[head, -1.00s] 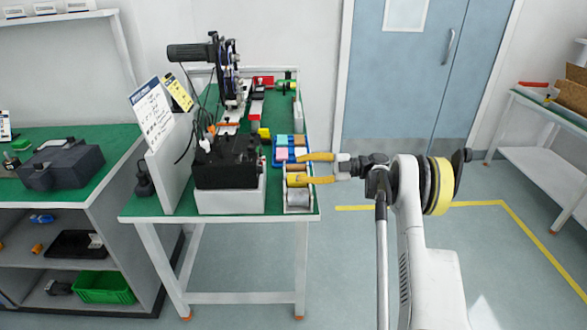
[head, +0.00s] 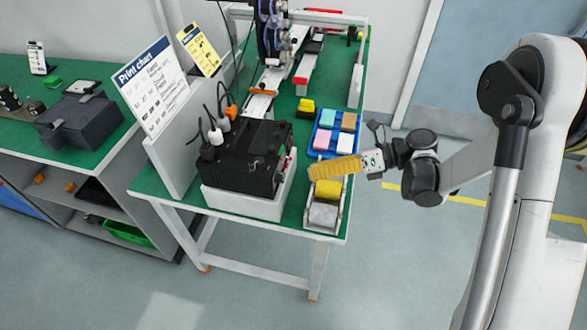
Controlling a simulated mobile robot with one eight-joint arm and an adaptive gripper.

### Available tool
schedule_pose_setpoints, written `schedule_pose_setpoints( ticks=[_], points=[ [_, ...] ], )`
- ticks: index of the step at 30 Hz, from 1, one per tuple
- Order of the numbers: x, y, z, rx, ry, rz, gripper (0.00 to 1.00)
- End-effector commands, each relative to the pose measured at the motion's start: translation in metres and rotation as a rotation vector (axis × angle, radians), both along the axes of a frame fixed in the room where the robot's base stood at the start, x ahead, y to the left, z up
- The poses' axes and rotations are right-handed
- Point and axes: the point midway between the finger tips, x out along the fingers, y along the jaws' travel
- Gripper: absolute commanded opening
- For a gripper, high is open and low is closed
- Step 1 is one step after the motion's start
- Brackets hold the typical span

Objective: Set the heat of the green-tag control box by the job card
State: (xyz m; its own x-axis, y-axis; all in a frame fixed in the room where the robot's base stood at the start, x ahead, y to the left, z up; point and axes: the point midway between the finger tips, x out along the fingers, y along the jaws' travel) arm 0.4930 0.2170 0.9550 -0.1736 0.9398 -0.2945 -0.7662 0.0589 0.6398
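A black control box (head: 240,158) sits on a white plinth (head: 243,200) at the front of the green-topped bench. Cables run from its left side. I cannot see a green tag on it, and its dial side is not readable from here. A white "Print chart" sheet (head: 150,88) and a yellow card (head: 199,48) stand behind it to the left; their small text is unreadable, and I cannot tell which is the job card. My gripper (head: 312,171) has yellow fingers and hovers right of the box, over the tray side. The fingers overlap in this view, so their opening is hidden.
A blue tray (head: 319,145) of coloured blocks and a pale tray (head: 311,222) with a yellow block and a grey piece line the bench's right edge. A printer-like machine (head: 271,30) stands behind. A side bench (head: 75,145) is at left.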

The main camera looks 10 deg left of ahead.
Motion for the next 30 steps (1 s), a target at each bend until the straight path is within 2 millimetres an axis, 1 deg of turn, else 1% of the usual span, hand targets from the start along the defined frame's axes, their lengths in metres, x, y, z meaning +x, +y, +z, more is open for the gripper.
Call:
schedule_pose_setpoints(
  ticks=[1, 6, 9, 12, 16, 24, 25, 26, 27, 28, 30],
  points=[
    [-0.003, 0.011, -0.006, 0.000, 0.000, 0.004, 0.35],
    [-0.008, 0.043, -0.016, 0.000, 0.001, 0.003, 0.35],
    [-0.011, 0.058, -0.021, 0.001, 0.002, 0.002, 0.35],
    [-0.012, 0.069, -0.023, 0.000, 0.001, 0.000, 0.35],
    [-0.013, 0.076, -0.025, 0.001, 0.002, -0.001, 0.35],
    [-0.013, 0.077, -0.024, 0.001, 0.003, -0.002, 0.35],
    [-0.013, 0.077, -0.024, 0.001, 0.003, -0.002, 0.28],
    [-0.013, 0.077, -0.024, 0.001, 0.003, -0.002, 0.18],
    [-0.013, 0.077, -0.024, 0.001, 0.003, -0.002, 0.06],
    [-0.013, 0.077, -0.024, 0.001, 0.003, -0.002, 0.00],
    [-0.013, 0.077, -0.024, 0.001, 0.003, -0.002, 0.00]
  ],
)
